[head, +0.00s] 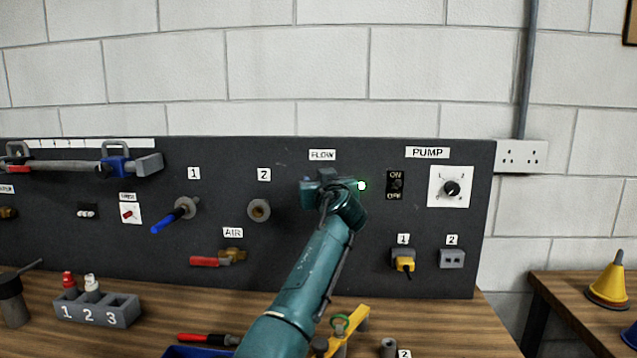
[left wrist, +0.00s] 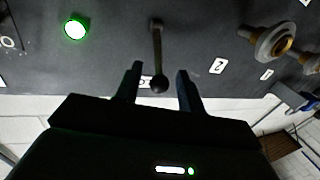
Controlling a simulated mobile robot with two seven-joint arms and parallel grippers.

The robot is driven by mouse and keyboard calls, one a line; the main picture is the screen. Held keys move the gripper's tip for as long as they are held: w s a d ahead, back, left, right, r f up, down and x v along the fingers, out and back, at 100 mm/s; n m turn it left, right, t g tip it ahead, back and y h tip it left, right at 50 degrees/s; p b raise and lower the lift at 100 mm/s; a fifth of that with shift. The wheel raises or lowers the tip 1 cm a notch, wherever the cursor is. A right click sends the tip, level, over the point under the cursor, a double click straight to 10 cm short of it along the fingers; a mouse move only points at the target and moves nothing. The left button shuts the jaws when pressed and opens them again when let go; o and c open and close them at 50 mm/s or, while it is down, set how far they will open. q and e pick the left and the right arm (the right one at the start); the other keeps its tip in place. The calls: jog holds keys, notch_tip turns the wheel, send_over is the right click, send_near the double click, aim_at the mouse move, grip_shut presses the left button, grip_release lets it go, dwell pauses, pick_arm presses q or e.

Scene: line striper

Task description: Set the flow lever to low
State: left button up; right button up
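The flow lever (left wrist: 156,50) shows in the left wrist view, which is turned upside down. It is a thin dark stem with a round ball knob (left wrist: 158,85), and the knob lies toward the FLOW label side. My left gripper (left wrist: 160,72) is open, with one finger on each side of the knob and visible gaps to both. In the head view my left gripper (head: 325,190) is at the panel below the FLOW label (head: 322,155) and hides the lever. My right gripper is in neither view.
A lit green lamp (head: 362,186) sits just right of the gripper. The ON/OFF switch (head: 395,185) and pump dial (head: 451,188) are further right. Round fitting 2 (head: 259,210) and a blue-handled valve (head: 176,215) are to the left. The bench below holds a numbered grey block (head: 98,309).

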pick_arm(q)
jog(key=shift+c, duration=0.6)
jog(key=shift+c, duration=0.7)
grip_shut()
